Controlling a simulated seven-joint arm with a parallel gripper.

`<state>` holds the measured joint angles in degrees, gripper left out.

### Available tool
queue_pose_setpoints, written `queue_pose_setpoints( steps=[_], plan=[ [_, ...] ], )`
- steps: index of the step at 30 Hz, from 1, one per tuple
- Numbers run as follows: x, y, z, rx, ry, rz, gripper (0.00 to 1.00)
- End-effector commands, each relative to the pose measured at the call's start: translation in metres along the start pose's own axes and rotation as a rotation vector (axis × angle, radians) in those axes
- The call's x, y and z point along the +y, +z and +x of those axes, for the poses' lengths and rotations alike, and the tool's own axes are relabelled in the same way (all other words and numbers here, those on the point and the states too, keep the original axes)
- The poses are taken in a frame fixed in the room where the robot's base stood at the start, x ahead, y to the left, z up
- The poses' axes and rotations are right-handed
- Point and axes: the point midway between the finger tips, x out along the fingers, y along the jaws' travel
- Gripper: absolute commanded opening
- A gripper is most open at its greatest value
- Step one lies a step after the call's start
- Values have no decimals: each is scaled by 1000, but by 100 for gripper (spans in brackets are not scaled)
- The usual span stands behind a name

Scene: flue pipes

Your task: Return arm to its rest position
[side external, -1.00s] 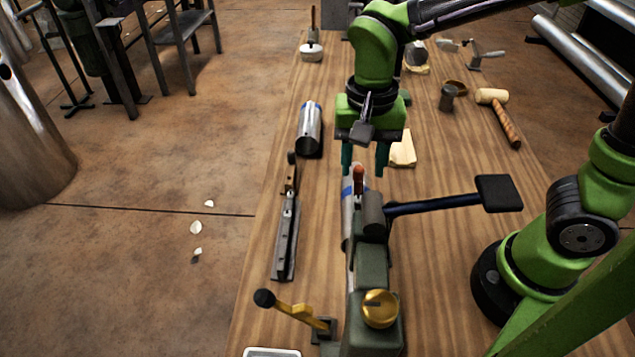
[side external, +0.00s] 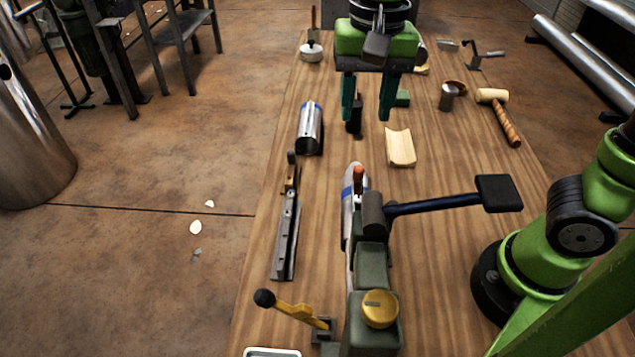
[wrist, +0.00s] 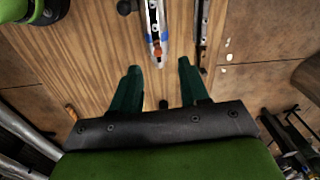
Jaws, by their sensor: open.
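My gripper (side external: 369,112) is raised above the wooden bench with its two dark green fingers apart and nothing between them. In the wrist view, my gripper (wrist: 160,78) shows the same open gap over the bench. Nearest below it in the side view is a dark machine (side external: 372,265) with a blue-handled lever, a brass knob (side external: 379,308) and an orange-tipped part. A silver pipe with a blue band (side external: 348,215) lies along the machine's left side; its far side is hidden.
The wooden bench (side external: 425,235) also bears another silver pipe (side external: 309,130), a long metal rail tool (side external: 287,235), a light wooden block (side external: 400,147), a mallet (side external: 502,115) and a dark metal cup (side external: 447,97). Free wood lies right of the block.

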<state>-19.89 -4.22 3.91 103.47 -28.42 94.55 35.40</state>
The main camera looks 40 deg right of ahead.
Motion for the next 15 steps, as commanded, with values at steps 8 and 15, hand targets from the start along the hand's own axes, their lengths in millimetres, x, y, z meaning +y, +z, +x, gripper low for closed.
queue_pose_setpoints(
  steps=[8,15],
  plan=[
    [36,-6,25,117,-227,-356,45],
    [88,-14,33,350,-406,-418,45]
  ],
)
